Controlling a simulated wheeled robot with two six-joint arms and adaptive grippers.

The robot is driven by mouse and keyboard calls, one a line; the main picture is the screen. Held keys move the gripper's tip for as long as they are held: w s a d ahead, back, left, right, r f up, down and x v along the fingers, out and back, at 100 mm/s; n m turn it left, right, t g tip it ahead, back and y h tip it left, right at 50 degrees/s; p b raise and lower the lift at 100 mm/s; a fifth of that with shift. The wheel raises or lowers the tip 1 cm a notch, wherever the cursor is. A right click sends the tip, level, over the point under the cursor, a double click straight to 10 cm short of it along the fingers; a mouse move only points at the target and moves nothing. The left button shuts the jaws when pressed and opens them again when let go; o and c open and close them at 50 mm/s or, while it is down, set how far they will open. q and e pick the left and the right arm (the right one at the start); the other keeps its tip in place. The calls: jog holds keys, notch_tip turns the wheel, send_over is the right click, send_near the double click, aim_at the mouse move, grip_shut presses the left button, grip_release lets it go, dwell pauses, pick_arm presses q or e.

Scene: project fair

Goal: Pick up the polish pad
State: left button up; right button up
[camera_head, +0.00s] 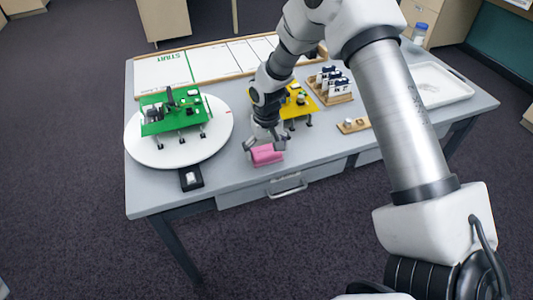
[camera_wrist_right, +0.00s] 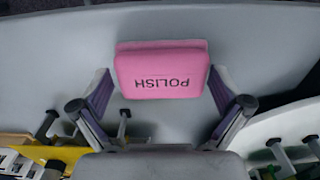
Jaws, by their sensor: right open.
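The pink polish pad (camera_head: 266,155) lies on the grey table near its front edge. In the right wrist view the polish pad (camera_wrist_right: 162,70) shows the word POLISH on its top face, upside down. My right gripper (camera_head: 265,143) is just over the pad in the head view. In the right wrist view my right gripper (camera_wrist_right: 160,85) is open, with one finger on each side of the pad's near part. A gap shows between the pad and each finger's pad face. My left gripper is in neither view.
A white round turntable (camera_head: 150,152) with a green board (camera_head: 170,112) stands left of the pad. A yellow board (camera_head: 298,104) on legs is behind the gripper. A small black holder (camera_head: 191,179) sits at front left. A white tray (camera_head: 432,84) lies at the right.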

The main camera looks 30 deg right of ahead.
aim_at(266, 150)
jog(key=shift+w, duration=0.1)
jog(key=shift+c, duration=0.7)
jog(key=shift+a, duration=0.1)
jog(key=c, duration=0.7)
jog(key=shift+r, duration=0.1)
jog(key=shift+r, duration=0.6)
notch_tip(266, 150, up, 2)
jog(key=shift+r, duration=0.2)
jog(key=s+b, duration=0.1)
jog(key=s, duration=0.4)
jog(key=s+b, duration=0.1)
jog(key=s, duration=0.4)
jog(key=s+r+b, duration=0.1)
jog(key=s, duration=0.4)
jog(key=shift+s+b, duration=0.35)
jog(key=shift+c, duration=0.2)
jog(key=shift+s+d+r, duration=0.1)
jog(key=shift+s+d, duration=0.1)
jog(key=shift+s, duration=0.05)
